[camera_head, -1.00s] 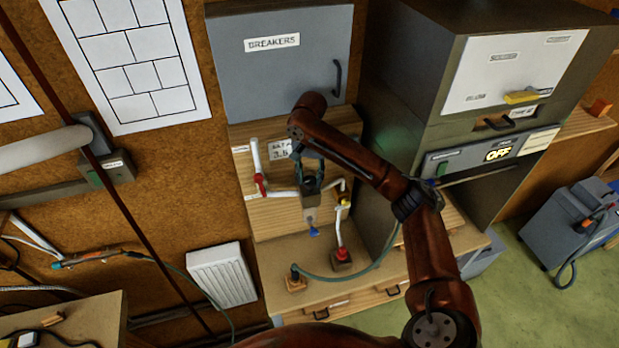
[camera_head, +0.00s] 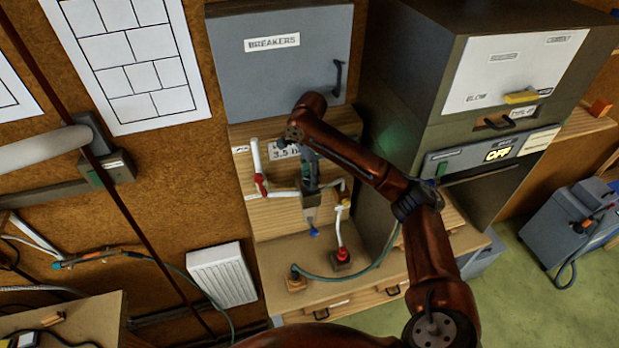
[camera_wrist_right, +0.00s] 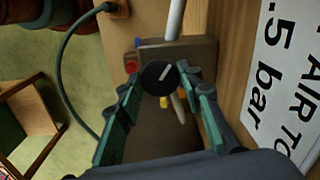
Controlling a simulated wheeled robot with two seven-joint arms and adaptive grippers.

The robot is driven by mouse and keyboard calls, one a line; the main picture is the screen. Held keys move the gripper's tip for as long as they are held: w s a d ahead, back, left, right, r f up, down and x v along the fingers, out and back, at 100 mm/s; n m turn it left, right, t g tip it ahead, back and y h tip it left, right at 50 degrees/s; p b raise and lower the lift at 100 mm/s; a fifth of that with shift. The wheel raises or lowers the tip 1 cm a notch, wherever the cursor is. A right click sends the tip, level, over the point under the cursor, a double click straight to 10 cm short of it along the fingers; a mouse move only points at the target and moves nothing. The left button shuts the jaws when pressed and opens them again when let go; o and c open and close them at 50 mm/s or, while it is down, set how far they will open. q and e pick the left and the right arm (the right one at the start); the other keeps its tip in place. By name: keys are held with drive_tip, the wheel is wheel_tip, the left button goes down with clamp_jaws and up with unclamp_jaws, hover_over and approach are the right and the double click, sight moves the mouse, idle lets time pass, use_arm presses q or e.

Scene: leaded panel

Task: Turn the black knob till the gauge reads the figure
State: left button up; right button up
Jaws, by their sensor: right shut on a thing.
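The black knob (camera_wrist_right: 159,77), round with a white pointer line, shows in the right wrist view on the front of a grey-brown regulator block (camera_wrist_right: 190,50). My right gripper (camera_wrist_right: 160,84) has its two green fingers at either side of the knob and is shut on it. In the head view my right gripper (camera_head: 311,180) is in front of the wooden panel and covers the knob. A white sign (camera_wrist_right: 285,75) reads "AIR TO" and ".5 bar" in part; in the head view this sign (camera_head: 284,150) shows "3.5". The gauge face is not visible. My left gripper is not in view.
A red-handled valve (camera_head: 260,184) on a white pipe is left of my gripper. A green hose (camera_head: 350,274) loops over the bench below. The grey breaker cabinet (camera_head: 285,75) is above.

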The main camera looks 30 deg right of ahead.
sight(309, 180)
drive_tip(key=shift+m, duration=0.6)
drive_tip(key=o, duration=1.2)
drive_tip(key=shift+c, duration=0.2)
wheel_tip(309, 180, up, 12)
